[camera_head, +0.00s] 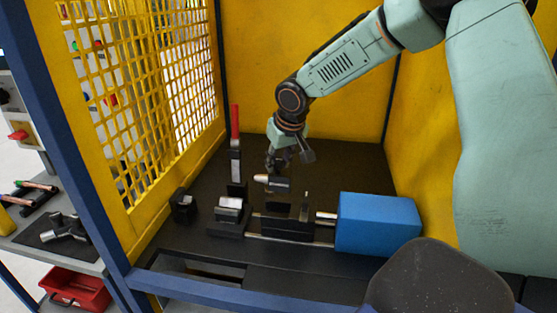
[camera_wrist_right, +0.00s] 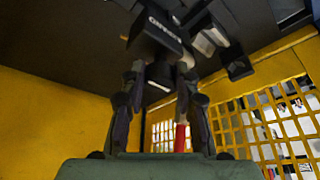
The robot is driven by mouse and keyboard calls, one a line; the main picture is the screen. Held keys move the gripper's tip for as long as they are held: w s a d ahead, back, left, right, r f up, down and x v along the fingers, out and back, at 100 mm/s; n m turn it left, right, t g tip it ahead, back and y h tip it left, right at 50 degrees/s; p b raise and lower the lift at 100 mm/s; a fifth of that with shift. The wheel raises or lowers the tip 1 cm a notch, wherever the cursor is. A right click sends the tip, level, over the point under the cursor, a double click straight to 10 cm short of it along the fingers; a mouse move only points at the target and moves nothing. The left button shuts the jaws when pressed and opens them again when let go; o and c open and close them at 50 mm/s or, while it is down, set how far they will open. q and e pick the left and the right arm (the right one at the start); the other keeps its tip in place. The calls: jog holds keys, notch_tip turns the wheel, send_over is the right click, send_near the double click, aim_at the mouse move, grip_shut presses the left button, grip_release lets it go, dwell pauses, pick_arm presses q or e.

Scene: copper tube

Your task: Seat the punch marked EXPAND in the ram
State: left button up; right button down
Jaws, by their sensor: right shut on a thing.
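My right gripper (camera_head: 279,168) comes down from above and is shut on a dark punch (camera_head: 280,185) with a pale metal nose pointing left. In the right wrist view the punch (camera_wrist_right: 160,38) sits between the fingers (camera_wrist_right: 160,75); pale lettering on it is too small and turned to read surely. The punch hangs just above the black ram holder (camera_head: 287,229), apart from it as far as I can tell. The ram's metal rod (camera_head: 326,217) runs into a blue housing (camera_head: 378,224) on the right. My left gripper is not in view.
A clamp with a red handle (camera_head: 235,122) stands left of the punch. A block with a pale metal top (camera_head: 230,211) and a small black block (camera_head: 184,205) stand at the left. A yellow mesh guard (camera_head: 155,90) bounds the left side. The dark bench behind is clear.

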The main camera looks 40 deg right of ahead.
aim_at(278, 176)
jog(key=shift+d+f, duration=0.15)
jog(key=shift+f, duration=0.2)
jog(key=shift+f+b, duration=0.2)
jog(key=shift+b, duration=0.2)
jog(key=shift+s+a+f+b, duration=0.2)
jog(key=shift+a+f+b, duration=0.2)
jog(key=shift+a+b, duration=0.25)
jog(key=shift+a+f, duration=0.15)
jog(key=shift+f, duration=0.1)
jog(key=shift+w+d+f+b, duration=0.1)
jog(key=shift+d+f+b, duration=0.15)
jog(key=shift+f, duration=0.25)
jog(key=shift+w+d+f+b, duration=0.1)
jog(key=shift+d+f+b, duration=0.1)
jog(key=shift+f+b, duration=0.25)
jog(key=shift+d+f+b, duration=0.2)
jog(key=shift+f+b, duration=0.05)
jog(key=shift+f, duration=0.25)
jog(key=shift+s+a+r, duration=0.15)
jog(key=shift+a+r, duration=0.1)
jog(key=shift+a, duration=0.25)
jog(key=shift+d+f, duration=0.25)
jog(key=shift+d, duration=0.15)
jog(key=shift+a+r, duration=0.25)
jog(key=shift+a, duration=0.2)
jog(key=shift+d+f, duration=0.2)
jog(key=shift+d, duration=0.1)
jog(key=shift+a+r, duration=0.15)
jog(key=shift+a, duration=0.1)
jog(key=shift+d, duration=0.15)
